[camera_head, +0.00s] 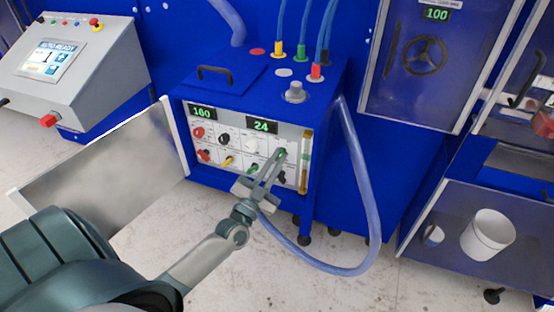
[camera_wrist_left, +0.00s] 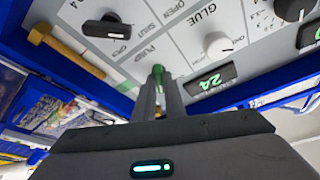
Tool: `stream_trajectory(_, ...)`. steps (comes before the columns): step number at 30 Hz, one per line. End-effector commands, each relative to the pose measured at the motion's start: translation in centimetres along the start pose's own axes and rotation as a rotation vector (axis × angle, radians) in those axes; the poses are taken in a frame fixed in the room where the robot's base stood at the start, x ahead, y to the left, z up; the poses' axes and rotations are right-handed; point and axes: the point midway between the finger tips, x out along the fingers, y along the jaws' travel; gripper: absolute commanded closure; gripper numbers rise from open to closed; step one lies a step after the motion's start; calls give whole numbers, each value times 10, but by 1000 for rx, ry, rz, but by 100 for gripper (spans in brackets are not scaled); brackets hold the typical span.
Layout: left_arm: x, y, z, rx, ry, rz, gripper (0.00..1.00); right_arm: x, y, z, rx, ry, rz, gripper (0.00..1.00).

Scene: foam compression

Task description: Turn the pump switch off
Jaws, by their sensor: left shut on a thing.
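The pump switch (camera_head: 282,152) is a small green-tipped switch on the light grey panel of the blue machine, below and right of the display reading 24. In the left wrist view the green tip (camera_wrist_left: 158,69) shows between my fingertips, beside the printed word PUMP. My left gripper (camera_head: 277,158) reaches up to the panel from below, its fingers closed on the switch. The fingers hide most of the switch, so its exact position cannot be told. My right gripper is in neither view.
The panel carries a red knob (camera_head: 198,132), a black knob (camera_head: 224,138), a white knob (camera_head: 250,145) and several levers. A sight tube (camera_head: 305,160) stands at its right edge. An open grey door (camera_head: 105,165) lies left, and a blue hose (camera_head: 368,200) loops right.

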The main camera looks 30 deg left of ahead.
Motion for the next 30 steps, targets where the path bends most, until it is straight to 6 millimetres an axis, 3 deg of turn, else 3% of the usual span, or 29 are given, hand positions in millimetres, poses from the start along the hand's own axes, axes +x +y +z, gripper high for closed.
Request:
stream_trajectory(11, 0, 2, 1, -209, -3, -88, 100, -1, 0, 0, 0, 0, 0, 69)
stream_trajectory(30, 1, 3, -2, -749, -2, -310, 100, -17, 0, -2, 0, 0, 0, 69)
